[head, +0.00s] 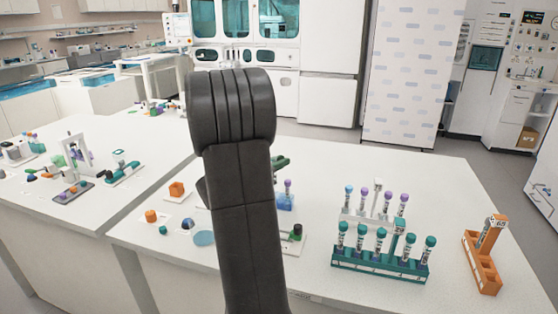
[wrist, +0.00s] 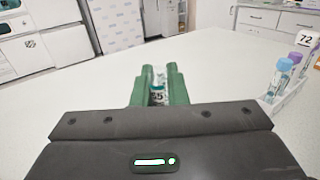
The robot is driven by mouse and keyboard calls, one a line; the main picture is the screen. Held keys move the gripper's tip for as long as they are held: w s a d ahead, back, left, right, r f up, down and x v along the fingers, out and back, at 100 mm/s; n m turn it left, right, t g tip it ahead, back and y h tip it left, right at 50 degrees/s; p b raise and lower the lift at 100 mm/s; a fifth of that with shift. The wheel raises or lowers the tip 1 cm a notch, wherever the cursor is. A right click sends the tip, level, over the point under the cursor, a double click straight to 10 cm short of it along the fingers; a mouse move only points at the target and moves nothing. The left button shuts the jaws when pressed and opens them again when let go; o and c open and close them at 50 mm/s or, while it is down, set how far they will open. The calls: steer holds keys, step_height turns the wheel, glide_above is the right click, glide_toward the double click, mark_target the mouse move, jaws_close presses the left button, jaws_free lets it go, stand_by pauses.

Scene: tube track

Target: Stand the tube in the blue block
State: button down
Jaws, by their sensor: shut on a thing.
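My gripper (wrist: 158,84) has green fingers shut on a tube (wrist: 158,97). The tube has a pale label with dark print, and the fingers cover much of it. In the head view my arm hides the held tube, and only part of a green finger shows above the table. The blue block (head: 286,203) sits on the table just right of my arm, below that finger in the picture. A purple-capped tube (head: 288,186) appears upright at the block. The arm may hide part of the block, and I cannot make it out in the wrist view.
A teal rack (head: 380,267) of capped tubes stands right of my arm, with a white rack (head: 365,219) behind it. An orange holder (head: 484,270) is at the right edge.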

steer(key=shift+f, duration=0.7)
steer(key=shift+f+b, duration=0.6)
steer(key=shift+b, duration=0.4)
stand_by(0.5)
steer(key=shift+s+d+f+b, duration=0.1)
steer(key=shift+f+b, duration=0.3)
steer(key=shift+f, duration=0.05)
steer(key=shift+f, duration=0.15)
steer(key=shift+f, duration=0.1)
steer(key=shift+a, duration=0.2)
steer(key=shift+d+r+p, duration=0.1)
steer(key=shift+r+p, duration=0.4)
steer(key=shift+r, duration=0.6)
steer(key=shift+r, duration=0.15)
